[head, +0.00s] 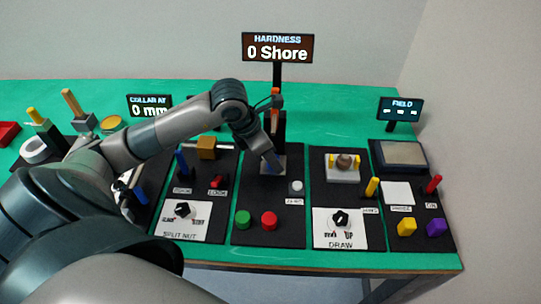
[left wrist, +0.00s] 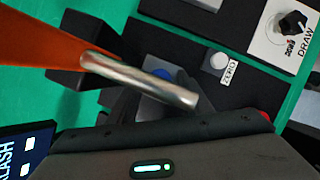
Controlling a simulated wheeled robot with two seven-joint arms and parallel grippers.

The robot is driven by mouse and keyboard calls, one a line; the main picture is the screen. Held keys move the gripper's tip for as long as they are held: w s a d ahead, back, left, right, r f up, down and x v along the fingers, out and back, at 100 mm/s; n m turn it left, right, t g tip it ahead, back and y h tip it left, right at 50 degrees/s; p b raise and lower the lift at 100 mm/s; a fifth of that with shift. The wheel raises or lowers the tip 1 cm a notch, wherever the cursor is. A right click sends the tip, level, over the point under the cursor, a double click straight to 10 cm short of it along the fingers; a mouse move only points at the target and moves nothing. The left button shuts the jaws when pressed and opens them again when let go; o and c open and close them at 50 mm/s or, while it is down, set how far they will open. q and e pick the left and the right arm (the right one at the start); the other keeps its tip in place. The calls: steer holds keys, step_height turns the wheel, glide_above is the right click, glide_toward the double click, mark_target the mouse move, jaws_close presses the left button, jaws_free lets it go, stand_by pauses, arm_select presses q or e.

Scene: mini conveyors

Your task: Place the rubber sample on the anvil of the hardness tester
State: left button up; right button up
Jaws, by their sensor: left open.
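The hardness tester (head: 277,122) stands on the middle black board, under a display reading 0 Shore. In the left wrist view its orange body (left wrist: 40,38) and silver rod (left wrist: 140,80) cross the picture. Below the rod is a grey anvil block (left wrist: 153,106). A blue round piece (left wrist: 162,74), seemingly the rubber sample, lies on it, partly hidden by the rod. My left gripper (head: 272,164) is at the anvil, open; its fingertips are small and hard to make out. A green disc (head: 243,219) and a red disc (head: 269,220) lie nearer on the board. My right gripper is out of view.
A white zero button (head: 297,187) sits right of the anvil. The split nut board (head: 182,225) is to the left and the draw board (head: 340,232) to the right. The hardness display (head: 277,48) stands behind. My left arm covers much of the left side.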

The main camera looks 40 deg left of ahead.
arm_select(q)
steer(key=shift+r, duration=0.15)
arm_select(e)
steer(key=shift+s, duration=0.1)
arm_select(q)
steer(key=shift+r, duration=0.15)
steer(key=shift+v, duration=1.1)
steer(key=b+v, duration=0.1)
steer(key=v, duration=0.8)
steer(key=shift+s+r, duration=0.2)
steer(key=shift+s, duration=0.05)
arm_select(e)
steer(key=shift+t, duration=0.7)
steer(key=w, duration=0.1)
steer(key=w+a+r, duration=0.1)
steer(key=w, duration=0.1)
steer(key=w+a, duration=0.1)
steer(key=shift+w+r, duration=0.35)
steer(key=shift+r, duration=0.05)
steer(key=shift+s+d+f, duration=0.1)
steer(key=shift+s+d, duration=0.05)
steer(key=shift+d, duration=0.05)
arm_select(q)
steer(key=shift+c, duration=0.7)
